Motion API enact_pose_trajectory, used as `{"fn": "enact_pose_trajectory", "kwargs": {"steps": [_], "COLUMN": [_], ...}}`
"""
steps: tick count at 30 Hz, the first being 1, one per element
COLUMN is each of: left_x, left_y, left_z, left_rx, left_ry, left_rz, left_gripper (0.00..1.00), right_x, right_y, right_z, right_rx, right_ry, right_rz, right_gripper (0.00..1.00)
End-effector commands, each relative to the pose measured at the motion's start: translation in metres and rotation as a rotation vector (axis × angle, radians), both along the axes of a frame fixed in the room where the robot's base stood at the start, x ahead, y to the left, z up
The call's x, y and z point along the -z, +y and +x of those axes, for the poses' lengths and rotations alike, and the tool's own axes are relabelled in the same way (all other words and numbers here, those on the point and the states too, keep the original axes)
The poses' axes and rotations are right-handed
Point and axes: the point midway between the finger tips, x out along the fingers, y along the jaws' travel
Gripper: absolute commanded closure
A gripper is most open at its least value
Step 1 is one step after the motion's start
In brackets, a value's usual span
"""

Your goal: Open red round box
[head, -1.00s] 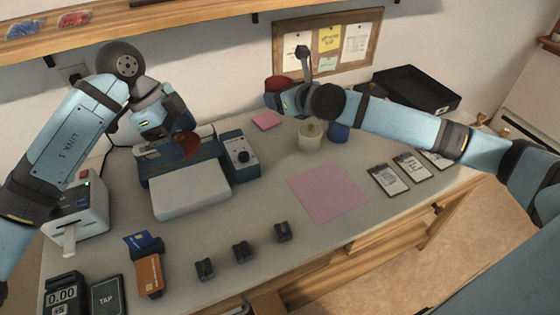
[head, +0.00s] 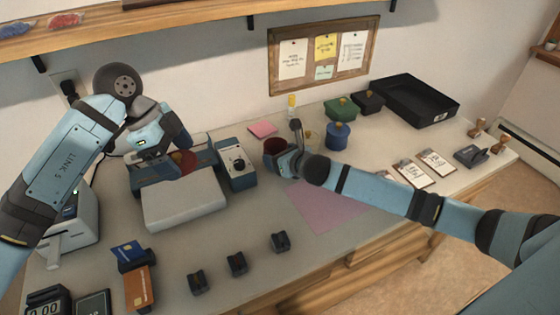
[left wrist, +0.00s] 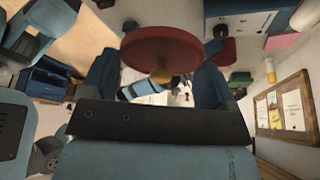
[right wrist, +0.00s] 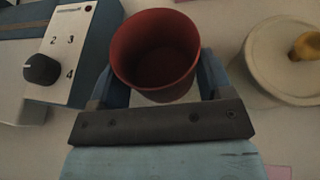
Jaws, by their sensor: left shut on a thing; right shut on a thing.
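The red round box is in two parts. Its body (right wrist: 155,55) is an open, empty-looking cup between the fingers of my right gripper (right wrist: 157,85). In the head view the body (head: 275,146) is upright beside the dial device, with my right gripper (head: 284,156) shut on it; I cannot tell whether it touches the table. The red lid (left wrist: 162,45) with a yellow knob (left wrist: 160,75) is held by my left gripper (left wrist: 160,82), apart from the body. In the head view the lid (head: 184,159) is partly hidden by my left gripper (head: 178,150), above the blue-grey machine.
A dial device (head: 238,168) stands between the grippers. A cream lidded pot (right wrist: 285,65) and a blue lidded pot (head: 338,137) are close right of my right gripper. A green box (head: 341,108) and a black tray (head: 415,98) are behind. The pink sheet (head: 325,207) area is clear.

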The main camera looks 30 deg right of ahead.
Motion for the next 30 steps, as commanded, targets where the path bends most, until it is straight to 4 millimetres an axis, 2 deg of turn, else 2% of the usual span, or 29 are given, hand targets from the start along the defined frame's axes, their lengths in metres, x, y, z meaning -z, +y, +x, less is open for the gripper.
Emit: {"fn": "enact_pose_trajectory", "kwargs": {"steps": [1,3,14,15,17,18,27,30], "left_x": [0.004,0.0043,0.0034,0.0035,0.0035,0.0035,0.0037,0.0009], "left_y": [0.0001,0.0001,0.0,0.0,0.0001,0.0001,0.0,0.0], "left_z": [0.0,0.0,0.0,0.0,0.0,0.0,0.0,0.0], "left_rx": [0.0,0.0,0.0,0.0,0.0,0.0,0.0,0.0], "left_ry": [0.0,0.0,0.0,0.0,0.0,0.0,0.0,0.0], "left_rz": [0.0,0.0,0.0,0.0,0.0,0.0,0.0,0.0], "left_gripper": [0.48,0.48,0.48,0.48,0.48,0.48,0.48,0.48], "right_x": [0.011,0.0156,0.0181,0.0176,0.0176,0.0175,0.0143,0.01], "right_y": [0.0005,0.0001,-0.0001,-0.0001,-0.0001,0.0,0.0,-0.0023], "right_z": [-0.0004,-0.0003,-0.0001,-0.0001,-0.0001,-0.0001,-0.0001,-0.0098], "right_rx": [0.001,0.001,0.0,0.0,0.0,0.0,0.0,0.0], "right_ry": [0.002,0.001,0.001,0.0,0.0,0.0,0.0,0.002], "right_rz": [0.002,0.002,0.0,0.0,0.0,0.0,0.001,-0.002], "right_gripper": [0.68,0.68,0.68,0.18,0.04,0.02,0.02,0.02]}}
